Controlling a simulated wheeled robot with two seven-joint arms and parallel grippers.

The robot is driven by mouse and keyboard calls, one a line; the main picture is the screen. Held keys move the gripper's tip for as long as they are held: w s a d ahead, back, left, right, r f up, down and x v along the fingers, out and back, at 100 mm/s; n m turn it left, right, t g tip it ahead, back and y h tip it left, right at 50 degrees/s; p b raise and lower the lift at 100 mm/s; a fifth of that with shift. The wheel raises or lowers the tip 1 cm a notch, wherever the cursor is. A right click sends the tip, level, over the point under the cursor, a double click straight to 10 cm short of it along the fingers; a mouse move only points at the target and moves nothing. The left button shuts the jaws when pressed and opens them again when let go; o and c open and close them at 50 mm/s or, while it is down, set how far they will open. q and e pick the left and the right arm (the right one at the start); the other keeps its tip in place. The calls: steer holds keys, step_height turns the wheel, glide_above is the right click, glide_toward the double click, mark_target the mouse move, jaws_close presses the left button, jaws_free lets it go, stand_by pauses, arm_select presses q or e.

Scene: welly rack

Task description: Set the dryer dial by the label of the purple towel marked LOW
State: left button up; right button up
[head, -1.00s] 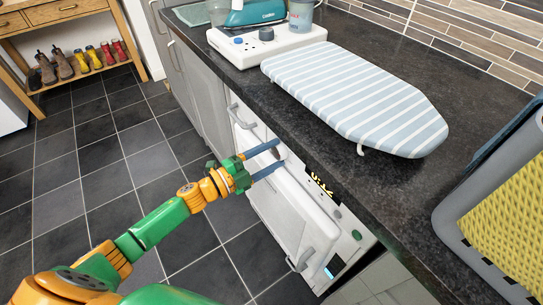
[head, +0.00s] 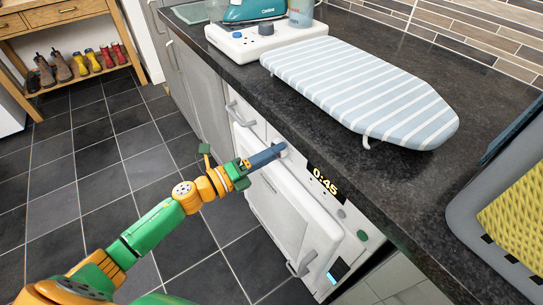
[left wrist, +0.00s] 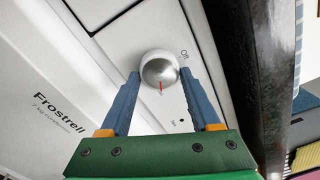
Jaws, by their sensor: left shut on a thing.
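The dryer (head: 290,205) is the white machine under the counter, with a lit display (head: 325,180) reading 0:45. My left gripper (head: 279,151) is at its control panel, shut on the round silver dial (left wrist: 159,70). In the left wrist view the blue fingers (left wrist: 158,77) lie on both sides of the dial. Its red pointer mark points toward the bottom of that picture. The word Off is printed at the dial's upper right; another small label below right is too small to read. No purple towel or its label shows. My right gripper is out of view.
A striped ironing board (head: 360,90) lies on the dark counter (head: 430,165), with a white iron station (head: 262,40) behind it. A grey basket (head: 462,215) with yellow cloth (head: 518,215) stands at the right. Boots sit on a wooden rack (head: 70,85). The tiled floor is clear.

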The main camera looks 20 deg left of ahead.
arm_select(q)
steer(key=shift+m, duration=0.6)
steer(key=o, duration=1.4)
steer(key=shift+c, duration=0.2)
steer(key=shift+a, duration=0.1)
steer(key=b+v, duration=0.1)
steer(key=v, duration=0.6)
steer(key=shift+f, duration=0.1)
